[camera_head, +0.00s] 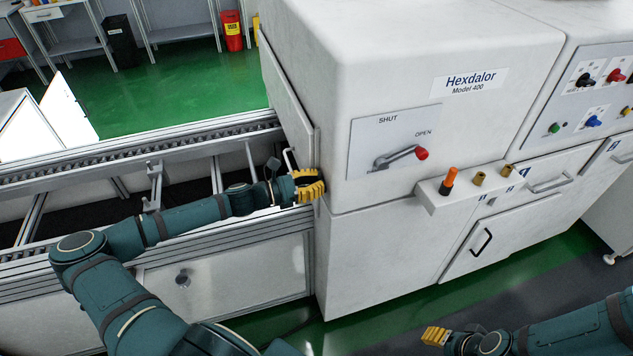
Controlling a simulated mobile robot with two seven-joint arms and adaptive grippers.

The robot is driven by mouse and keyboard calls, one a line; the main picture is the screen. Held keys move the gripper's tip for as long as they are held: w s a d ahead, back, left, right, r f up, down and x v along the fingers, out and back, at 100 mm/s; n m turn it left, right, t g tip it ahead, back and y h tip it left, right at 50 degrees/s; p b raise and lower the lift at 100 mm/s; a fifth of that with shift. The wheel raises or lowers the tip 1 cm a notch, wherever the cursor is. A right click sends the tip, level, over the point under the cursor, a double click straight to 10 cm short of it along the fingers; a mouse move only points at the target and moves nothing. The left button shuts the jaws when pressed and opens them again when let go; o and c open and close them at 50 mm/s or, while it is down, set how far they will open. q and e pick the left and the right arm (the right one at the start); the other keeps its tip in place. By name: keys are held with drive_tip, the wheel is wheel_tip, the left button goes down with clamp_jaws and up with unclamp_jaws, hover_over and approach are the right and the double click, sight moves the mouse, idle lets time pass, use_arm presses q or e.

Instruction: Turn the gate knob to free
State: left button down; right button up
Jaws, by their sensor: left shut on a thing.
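My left gripper (312,186), with yellow fingers, is at the left side of the white Hexdalor machine (390,60), by the lower edge of its gate panel (287,95). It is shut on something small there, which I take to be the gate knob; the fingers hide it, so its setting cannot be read. A light bar handle (287,160) shows just above the gripper. My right gripper (434,336) is low in the picture, apart from the machine; whether its fingers are open or shut is unclear.
A red-tipped lever (400,157) on the machine front points toward OPEN. A small shelf (438,203) holds an orange-handled tool (449,180). A roller conveyor (130,163) runs left, with a round knob (183,279) on its side panel. A control panel (597,85) is at right.

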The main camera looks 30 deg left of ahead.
use_arm(q)
drive_tip(key=shift+d+m, duration=0.1)
drive_tip(key=shift+m, duration=0.2)
drive_tip(key=shift+s+m+p, duration=0.1)
drive_tip(key=shift+m+p, duration=0.2)
drive_tip(key=shift+m, duration=0.3)
drive_tip(key=m, duration=0.2)
drive_tip(key=shift+s+d+f+m+p, duration=0.1)
drive_tip(key=shift+d+m+p, duration=0.1)
drive_tip(key=shift+m+p, duration=0.1)
drive_tip(key=shift+s+d+f+m+b, duration=0.2)
drive_tip(key=shift+m+b, duration=0.35)
drive_tip(key=shift+m, duration=1.7)
drive_tip(key=shift+d+f+m+b, duration=0.1)
drive_tip(key=shift+f+m+b, duration=0.35)
drive_tip(key=shift+m, duration=1.75)
drive_tip(key=shift+s+d+f+m+b, duration=0.1)
drive_tip(key=shift+m+b, duration=0.55)
drive_tip(key=shift+m, duration=1.6)
